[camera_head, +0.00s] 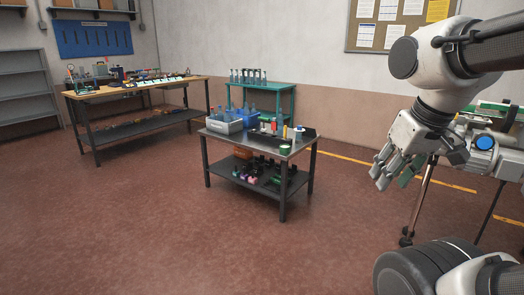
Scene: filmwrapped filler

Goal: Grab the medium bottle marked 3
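Several small dark bottles (247,76) stand in a row on the teal stand at the back. More bottle-like shapes (247,108) rise from a blue crate (248,120) on the middle table. Any numbers on them are too small to read, so I cannot tell which is the medium bottle marked 3. My gripper (388,176) hangs at the right, fingers pointing down and left, far in front of the tables. Its fingers look spread, with nothing between them.
The dark metal table (219,138) also holds a grey bin (224,123) and a green-and-white roll (285,150). A wooden-topped workbench (180,82) stands behind left, near grey shelves (24,85). A wheeled stand (421,200) is beside my arm. The red floor in front is clear.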

